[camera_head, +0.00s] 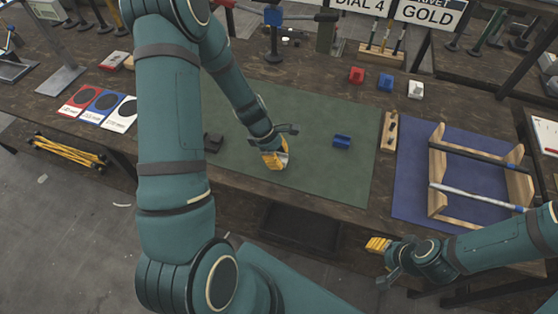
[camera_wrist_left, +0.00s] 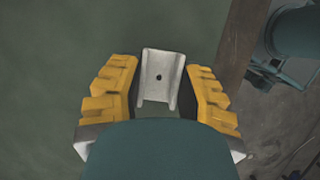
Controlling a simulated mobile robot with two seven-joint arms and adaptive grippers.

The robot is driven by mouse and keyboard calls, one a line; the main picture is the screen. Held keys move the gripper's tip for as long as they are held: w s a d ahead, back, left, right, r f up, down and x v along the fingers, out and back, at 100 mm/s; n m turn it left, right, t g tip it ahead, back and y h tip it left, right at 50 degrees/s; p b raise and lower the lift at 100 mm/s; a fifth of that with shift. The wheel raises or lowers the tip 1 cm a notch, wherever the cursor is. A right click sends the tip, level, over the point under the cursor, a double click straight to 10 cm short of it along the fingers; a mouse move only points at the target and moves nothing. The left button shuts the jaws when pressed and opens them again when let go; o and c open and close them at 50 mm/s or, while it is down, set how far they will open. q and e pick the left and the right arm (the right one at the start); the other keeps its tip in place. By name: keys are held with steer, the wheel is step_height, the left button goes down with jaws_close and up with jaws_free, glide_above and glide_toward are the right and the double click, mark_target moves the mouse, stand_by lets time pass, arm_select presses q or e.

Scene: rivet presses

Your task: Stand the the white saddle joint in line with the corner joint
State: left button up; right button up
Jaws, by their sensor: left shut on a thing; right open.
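The white saddle joint (camera_wrist_left: 160,78) is a pale U-shaped channel with a small dark hole in its middle. It sits between the yellow fingers of my left gripper (camera_wrist_left: 165,90), which is shut on it over the green mat. In the head view my left gripper (camera_head: 275,155) is near the mat's front edge and mostly covers the joint. A blue joint piece (camera_head: 342,141) lies on the mat to its right. A dark piece (camera_head: 213,142) is to its left, partly behind my arm; I cannot tell which is the corner joint. My right gripper (camera_head: 378,245) is open and empty, in front of the table.
Red (camera_head: 357,75), blue (camera_head: 385,83) and white (camera_head: 416,89) blocks stand behind the green mat (camera_head: 310,115). A wooden rack with rods (camera_head: 480,170) stands on a blue mat at right. Red, blue and white cards (camera_head: 102,103) lie at left. The mat's middle is clear.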

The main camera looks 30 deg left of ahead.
arm_select(q)
steer(key=shift+f, duration=0.85)
steer(key=shift+f+b, duration=0.2)
steer(key=shift+b, duration=0.1)
steer(key=o, duration=0.9)
steer(key=shift+r, duration=0.15)
steer(key=shift+r+p, duration=0.25)
steer(key=shift+p, duration=0.05)
steer(key=p+v, duration=0.2)
steer(key=v, duration=0.9)
steer(key=shift+a+r, duration=0.2)
steer(key=shift+r, duration=0.15)
